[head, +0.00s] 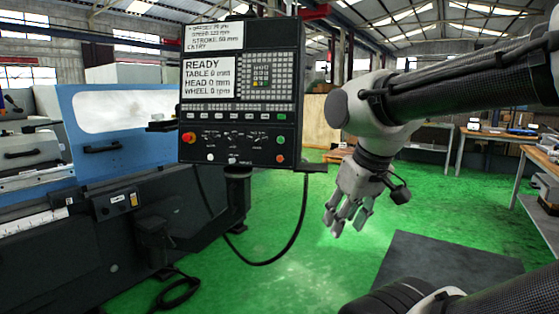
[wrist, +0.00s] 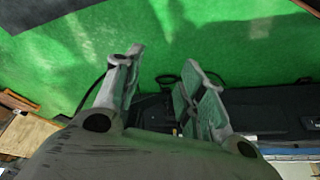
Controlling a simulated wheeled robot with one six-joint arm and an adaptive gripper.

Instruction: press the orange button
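The orange button (head: 280,158) is a small round button at the lower right corner of the control panel (head: 243,118) in the head view. A green button (head: 281,139) sits just above it. My gripper (head: 345,222) is to the right of the panel and lower than the button, with its fingers pointing down over the green floor. It touches nothing. In the wrist view my gripper (wrist: 163,62) shows its fingers apart with nothing between them. I cannot make out the orange button in the wrist view.
A red knob (head: 186,138) and a white button (head: 210,157) are also on the panel. A black cable (head: 295,228) hangs below it. The blue and black grinder (head: 112,160) stands at left. A dark mat (head: 440,268) and a workbench (head: 490,135) are at right.

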